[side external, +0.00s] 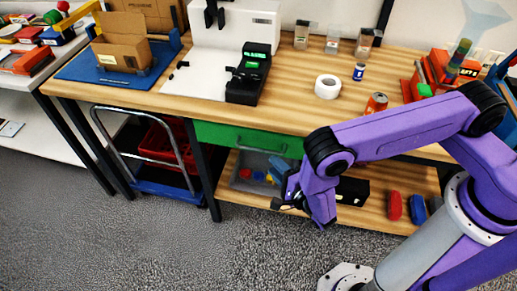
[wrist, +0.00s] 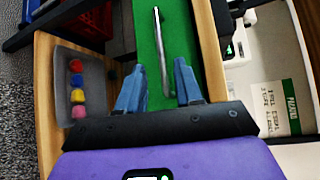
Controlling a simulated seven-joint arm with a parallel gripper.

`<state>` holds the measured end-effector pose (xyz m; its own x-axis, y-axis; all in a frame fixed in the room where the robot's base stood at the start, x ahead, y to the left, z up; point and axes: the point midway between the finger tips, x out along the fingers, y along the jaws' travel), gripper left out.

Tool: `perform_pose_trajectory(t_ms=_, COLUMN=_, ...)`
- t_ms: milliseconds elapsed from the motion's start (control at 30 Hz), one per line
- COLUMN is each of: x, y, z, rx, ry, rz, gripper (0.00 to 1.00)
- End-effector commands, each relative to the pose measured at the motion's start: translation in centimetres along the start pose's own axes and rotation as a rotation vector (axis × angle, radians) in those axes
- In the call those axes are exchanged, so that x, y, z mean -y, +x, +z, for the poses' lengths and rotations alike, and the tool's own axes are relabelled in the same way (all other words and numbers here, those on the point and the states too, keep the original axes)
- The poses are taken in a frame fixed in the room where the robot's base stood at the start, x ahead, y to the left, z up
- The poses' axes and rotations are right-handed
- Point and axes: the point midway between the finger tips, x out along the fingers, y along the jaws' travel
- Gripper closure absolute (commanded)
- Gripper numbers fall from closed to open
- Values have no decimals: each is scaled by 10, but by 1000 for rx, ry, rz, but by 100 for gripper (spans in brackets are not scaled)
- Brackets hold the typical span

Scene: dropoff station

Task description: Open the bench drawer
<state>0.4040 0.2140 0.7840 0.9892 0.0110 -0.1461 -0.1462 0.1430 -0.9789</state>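The bench drawer has a green front (side external: 228,135) under the wooden bench top, and it looks closed. Its grey bar handle (side external: 262,151) runs along the front. In the wrist view the green front (wrist: 146,35) fills the middle, with the handle (wrist: 161,50) running lengthwise up the picture. My gripper (wrist: 158,80) is open, with one blue fingertip on each side of the handle's near end in the picture. Nothing is held. In the side view my gripper (side external: 278,172) is just in front of and below the drawer front. I cannot tell whether it touches the handle.
A grey tray (wrist: 93,100) with several small coloured pieces sits on the lower shelf (side external: 378,208). A cart with a red crate (side external: 165,145) stands left of the drawer. On the bench top are a black device (side external: 250,80), a tape roll (side external: 328,86) and a can (side external: 376,103).

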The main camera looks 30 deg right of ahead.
Motion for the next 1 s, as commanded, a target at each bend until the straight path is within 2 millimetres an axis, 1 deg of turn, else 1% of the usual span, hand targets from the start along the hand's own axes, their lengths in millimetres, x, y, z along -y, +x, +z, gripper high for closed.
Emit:
perform_pose_trajectory(t_ms=33, x=1, y=11, z=-2, rx=-6, ry=4, rz=-3, gripper=65)
perform_pose_trajectory(t_ms=300, x=1, y=60, z=-2, rx=-5, ry=4, rz=-3, gripper=65)
perform_pose_trajectory(t_ms=500, x=1, y=87, z=-1, rx=-2, ry=3, rz=-2, gripper=65)
perform_pose_trajectory(t_ms=700, x=0, y=99, z=0, rx=-1, ry=0, rz=-1, gripper=65)
perform_pose_trajectory(t_ms=1000, x=0, y=100, z=0, rx=0, ry=-1, rz=-1, gripper=65)
